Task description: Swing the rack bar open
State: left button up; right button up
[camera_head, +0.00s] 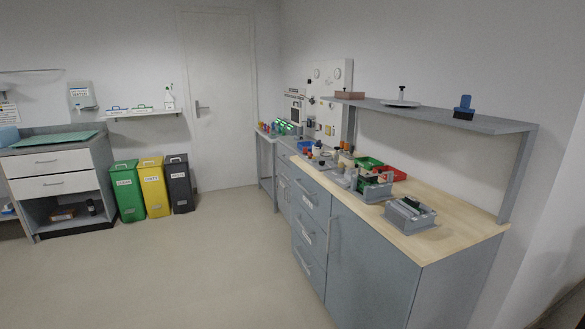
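I cannot make out for certain which thing is the rack bar. A grey rack-like box (410,222) with a dark piece across its top sits on the wooden worktop (455,222) near its front. A second grey box (375,193) with green and pale items stands behind it. At the far end of the row, an upright white panel (325,97) with dials and fittings stands against the wall. Details there are too small to tell. Neither of my grippers shows in this view.
A grey shelf (500,126) overhangs the worktop. Green (128,190), yellow (155,188) and black (179,184) bins stand by the back wall, beside a door (219,110). A drawer unit (55,178) is at the left. The floor (180,265) in the middle is clear.

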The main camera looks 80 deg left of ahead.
aim_at(380, 171)
jog(key=u, duration=1.85)
